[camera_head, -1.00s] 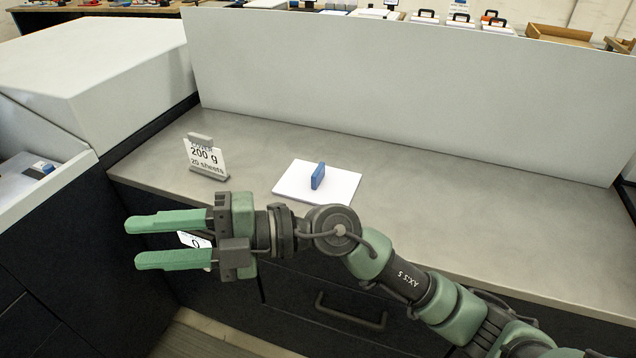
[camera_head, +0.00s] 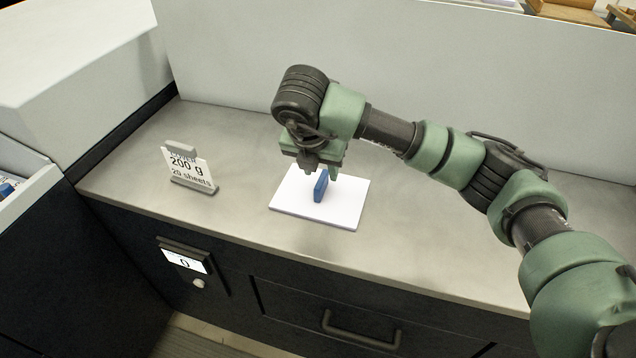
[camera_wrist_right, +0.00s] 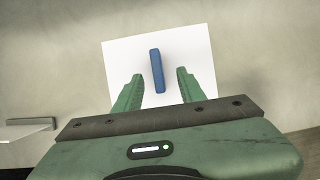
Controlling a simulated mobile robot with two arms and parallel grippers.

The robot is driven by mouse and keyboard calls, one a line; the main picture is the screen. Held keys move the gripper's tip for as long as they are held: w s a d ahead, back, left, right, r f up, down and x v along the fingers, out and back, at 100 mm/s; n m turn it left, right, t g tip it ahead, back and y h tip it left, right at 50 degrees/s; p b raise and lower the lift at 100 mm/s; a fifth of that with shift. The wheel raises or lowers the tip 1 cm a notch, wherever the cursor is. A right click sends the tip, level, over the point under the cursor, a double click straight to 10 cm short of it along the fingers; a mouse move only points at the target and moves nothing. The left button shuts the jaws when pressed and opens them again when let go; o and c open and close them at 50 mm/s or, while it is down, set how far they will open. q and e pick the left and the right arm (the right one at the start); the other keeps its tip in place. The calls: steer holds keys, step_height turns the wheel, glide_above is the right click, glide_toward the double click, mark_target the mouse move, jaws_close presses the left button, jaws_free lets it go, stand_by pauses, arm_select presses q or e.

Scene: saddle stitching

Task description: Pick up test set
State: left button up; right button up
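The test set is a white stack of sheets (camera_head: 345,205) lying flat on the grey counter, with a blue upright block (camera_head: 320,186) standing on it. In the right wrist view the white sheets (camera_wrist_right: 200,55) and the blue block (camera_wrist_right: 156,70) lie ahead of the fingers. My right gripper (camera_head: 322,172) points down above the sheets, close to the blue block. In the right wrist view my right gripper (camera_wrist_right: 158,90) is open, with one green finger on each side of the block's near end and a gap on both sides. My left gripper is not in view.
A sign reading "200 g 20 sheets" (camera_head: 188,168) stands on the counter to the left. A pale upright panel (camera_head: 230,60) closes off the back. A small display (camera_head: 184,261) and a drawer handle (camera_head: 360,330) are on the dark front. The counter's right side is clear.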

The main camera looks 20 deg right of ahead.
mark_target(321, 178)
steer(key=shift+s+d+f+p, duration=0.15)
steer(key=shift+d+f+p, duration=0.05)
steer(key=shift+f+p, duration=0.35)
steer(key=shift+w+f+p, duration=0.35)
steer(key=shift+w+f, duration=0.15)
steer(key=shift+f, duration=0.25)
steer(key=x, duration=0.2)
steer(key=shift+w+f, duration=0.2)
steer(key=shift+w, duration=0.15)
steer(key=shift+d+f, duration=0.1)
steer(key=shift+f, duration=0.1)
steer(key=c, duration=0.8)
jaws_close()
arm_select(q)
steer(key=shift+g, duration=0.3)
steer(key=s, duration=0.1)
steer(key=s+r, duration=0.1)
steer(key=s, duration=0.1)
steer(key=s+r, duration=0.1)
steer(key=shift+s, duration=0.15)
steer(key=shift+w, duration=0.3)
